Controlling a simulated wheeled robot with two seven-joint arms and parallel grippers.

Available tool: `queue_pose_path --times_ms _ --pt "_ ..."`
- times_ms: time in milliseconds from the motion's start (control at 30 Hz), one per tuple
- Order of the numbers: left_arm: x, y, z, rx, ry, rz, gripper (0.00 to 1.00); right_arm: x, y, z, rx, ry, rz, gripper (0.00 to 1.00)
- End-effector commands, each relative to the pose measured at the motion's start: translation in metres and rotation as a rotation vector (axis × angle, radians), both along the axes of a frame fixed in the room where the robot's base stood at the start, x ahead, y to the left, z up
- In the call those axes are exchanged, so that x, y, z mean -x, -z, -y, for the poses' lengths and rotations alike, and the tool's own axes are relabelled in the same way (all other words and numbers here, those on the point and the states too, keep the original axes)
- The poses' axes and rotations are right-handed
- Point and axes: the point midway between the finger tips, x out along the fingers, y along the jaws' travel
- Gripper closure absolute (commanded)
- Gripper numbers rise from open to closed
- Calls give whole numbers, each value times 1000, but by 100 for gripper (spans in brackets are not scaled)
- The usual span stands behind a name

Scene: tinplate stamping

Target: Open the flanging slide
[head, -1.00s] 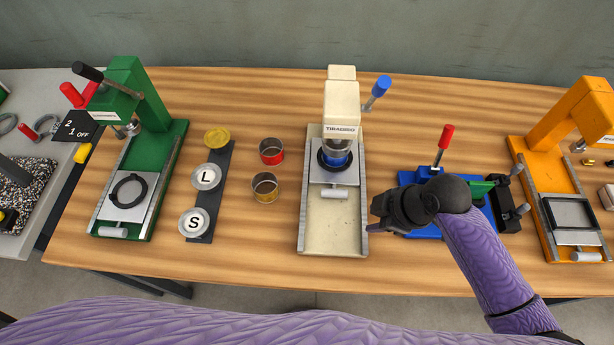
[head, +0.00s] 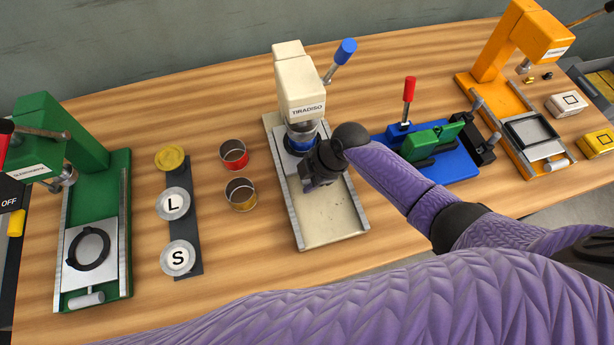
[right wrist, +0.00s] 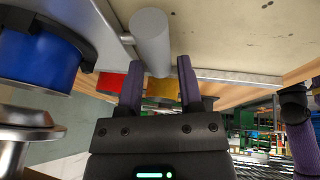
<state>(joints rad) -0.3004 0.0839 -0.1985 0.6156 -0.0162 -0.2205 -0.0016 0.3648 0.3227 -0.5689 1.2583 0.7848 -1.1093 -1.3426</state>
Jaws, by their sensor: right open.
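The cream press (head: 300,85), lettered "TIRADISO", stands mid-table with its slide plate (head: 289,164) pushed back under the head. A blue ring-like part (head: 300,145) sits on the plate, and it also shows large in the right wrist view (right wrist: 38,48). My right gripper (head: 312,184) is over the slide's front end and hides the grey handle in the head view. In the right wrist view, the grey cylindrical handle (right wrist: 151,40) lies just ahead of the gripper's (right wrist: 160,75) two parted fingers, roughly in line with the gap. Contact cannot be told. My left gripper is not in view.
Left of the cream press stand a red can (head: 234,155), a yellow can (head: 241,194) and a dark strip (head: 187,230) with round pieces. A green press (head: 118,200) is at far left. A blue fixture (head: 450,165) and orange press (head: 500,60) are right. The cream bed's front (head: 330,225) is clear.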

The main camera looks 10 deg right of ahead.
Motion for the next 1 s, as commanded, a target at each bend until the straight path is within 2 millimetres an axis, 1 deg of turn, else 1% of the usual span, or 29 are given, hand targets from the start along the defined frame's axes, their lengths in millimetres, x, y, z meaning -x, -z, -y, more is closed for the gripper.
queue_pose_path --times_ms 167,267,300,400,667,1000 --pt "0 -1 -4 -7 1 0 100 0 -1 0 0 0 0 54" --pt "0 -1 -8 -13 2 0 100 0 -1 0 0 0 0 73" --pt "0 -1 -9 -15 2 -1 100 0 -1 0 0 0 1 81" --pt "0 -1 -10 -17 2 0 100 0 -1 0 0 0 1 100" --pt "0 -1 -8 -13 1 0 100 0 -1 0 -1 0 1 100" --pt "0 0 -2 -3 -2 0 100 0 -1 0 -1 0 1 100"
